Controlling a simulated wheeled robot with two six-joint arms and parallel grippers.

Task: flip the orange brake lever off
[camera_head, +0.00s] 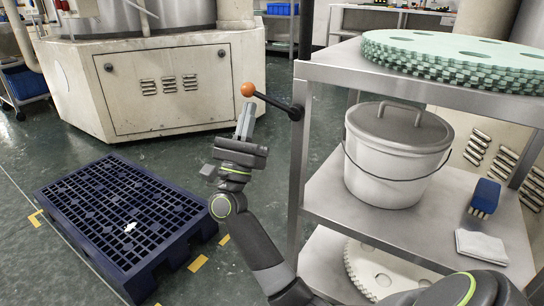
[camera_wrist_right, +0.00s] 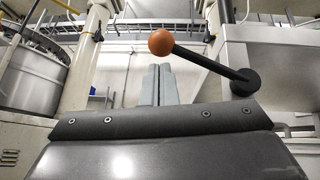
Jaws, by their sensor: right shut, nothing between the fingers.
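The brake lever has an orange ball knob (camera_head: 248,89) on a thin black rod (camera_head: 274,102). The rod runs right and slightly down to a dark pivot (camera_head: 296,112) on the left front post of the steel rack. In the right wrist view the orange ball (camera_wrist_right: 161,42) is up and left of the pivot (camera_wrist_right: 245,82). My right gripper (camera_head: 246,110) points upward just below the ball, its grey fingers together and empty. The fingers (camera_wrist_right: 158,68) also show closed below the ball in the wrist view. I cannot tell whether they touch it. My left gripper is out of view.
The steel rack (camera_head: 322,73) stands right of the lever. It holds green toothed discs (camera_head: 455,52), a lidded white bucket (camera_head: 393,165), a blue brush (camera_head: 485,195) and a folded cloth (camera_head: 481,245). A dark blue pallet (camera_head: 62,237) lies on the floor at left. A beige machine (camera_head: 160,118) stands behind.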

